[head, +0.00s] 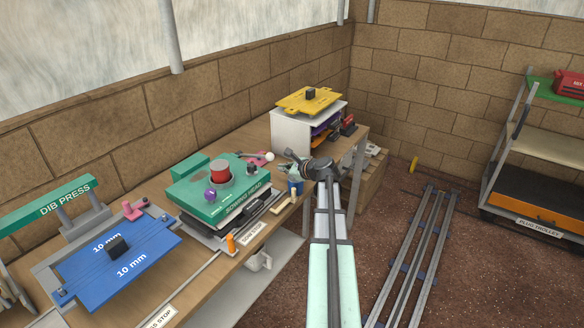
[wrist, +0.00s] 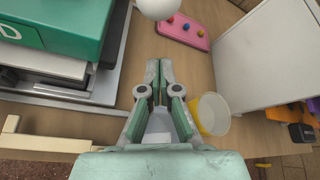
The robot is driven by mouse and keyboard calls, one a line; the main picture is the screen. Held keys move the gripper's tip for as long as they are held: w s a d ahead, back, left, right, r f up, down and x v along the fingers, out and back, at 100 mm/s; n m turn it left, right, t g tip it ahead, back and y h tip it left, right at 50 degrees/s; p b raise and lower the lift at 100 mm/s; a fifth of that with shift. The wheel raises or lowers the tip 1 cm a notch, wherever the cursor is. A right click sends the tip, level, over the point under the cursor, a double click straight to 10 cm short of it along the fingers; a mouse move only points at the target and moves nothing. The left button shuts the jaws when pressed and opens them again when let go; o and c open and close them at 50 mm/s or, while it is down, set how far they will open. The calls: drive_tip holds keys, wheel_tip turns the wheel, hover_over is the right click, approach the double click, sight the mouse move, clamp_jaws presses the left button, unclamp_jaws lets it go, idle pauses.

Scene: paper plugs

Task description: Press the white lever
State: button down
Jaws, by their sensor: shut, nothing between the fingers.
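A white ball knob (head: 269,157) shows at the right rear of the green sowing head (head: 222,190); in the wrist view the same white ball (wrist: 157,8) is cut off by the top edge. A cream L-shaped handle (head: 285,199) sits at the bench's front edge, and a cream bar (wrist: 45,142) shows at lower left in the wrist view. My gripper (head: 285,165) is over the bench, just right of the sowing head. In the wrist view my gripper (wrist: 160,84) is shut and empty, its tips pointing toward the white ball, with a gap between them.
A pink tray (wrist: 180,30) with colored knobs lies beyond my fingertips. A white box (head: 291,132) with a yellow plate on top is behind.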

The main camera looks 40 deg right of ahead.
drive_tip(key=shift+w+a+r+p, duration=0.4)
drive_tip(key=shift+a+r, duration=0.1)
drive_tip(key=shift+r, duration=0.25)
drive_tip(key=shift+w+a+r+p, duration=0.35)
drive_tip(key=shift+a+r, duration=0.15)
drive_tip(key=shift+r, duration=0.2)
